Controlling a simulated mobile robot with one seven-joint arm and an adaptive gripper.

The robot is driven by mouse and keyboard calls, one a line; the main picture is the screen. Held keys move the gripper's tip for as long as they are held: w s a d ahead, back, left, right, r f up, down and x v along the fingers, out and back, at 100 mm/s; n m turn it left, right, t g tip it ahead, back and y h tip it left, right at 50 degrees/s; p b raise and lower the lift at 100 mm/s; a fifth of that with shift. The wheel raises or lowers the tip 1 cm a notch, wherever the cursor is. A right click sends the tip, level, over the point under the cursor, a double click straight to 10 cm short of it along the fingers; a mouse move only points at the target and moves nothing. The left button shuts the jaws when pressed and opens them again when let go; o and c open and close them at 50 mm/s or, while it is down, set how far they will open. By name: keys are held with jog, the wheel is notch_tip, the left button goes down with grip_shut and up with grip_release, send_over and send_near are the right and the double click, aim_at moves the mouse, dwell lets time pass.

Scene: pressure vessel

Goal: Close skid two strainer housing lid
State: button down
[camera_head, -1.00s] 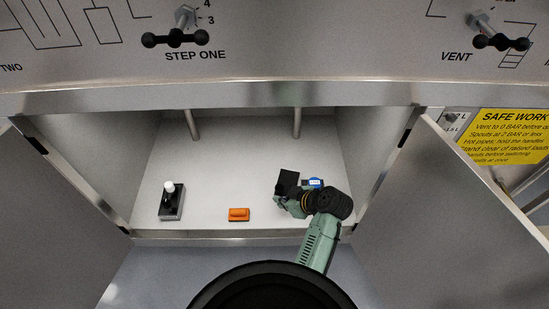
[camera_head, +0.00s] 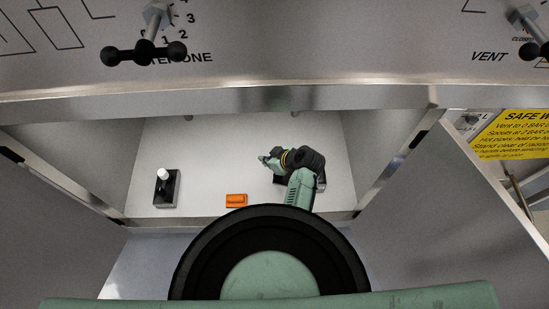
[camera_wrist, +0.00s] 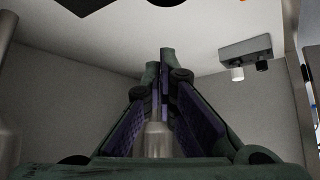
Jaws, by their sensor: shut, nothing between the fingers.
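My gripper (camera_head: 264,160) is shut and empty inside the open cabinet, above its white floor. Its two fingers also meet in the wrist view (camera_wrist: 165,60). A dark housing (camera_head: 320,186) sits on the cabinet floor at the right, mostly hidden behind my arm. It looks like the strainer housing, but I see no label. I cannot tell whether its lid is down. A dark part at the top edge of the wrist view (camera_wrist: 90,4) is cut off, and I cannot tell what it is.
A black block with a white knob (camera_head: 165,188) stands at the left of the cabinet floor. An orange block (camera_head: 236,200) lies near the front edge. Open doors flank the cabinet on both sides. The control panel (camera_head: 300,45) overhangs it. The floor's left middle is clear.

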jog(key=shift+s+d+f+p, duration=0.4)
jog(key=shift+s+d, duration=0.15)
jog(key=shift+d, duration=0.05)
jog(key=shift+s+d+f+p, duration=0.35)
jog(key=shift+s+d, duration=0.15)
jog(key=shift+d, duration=0.05)
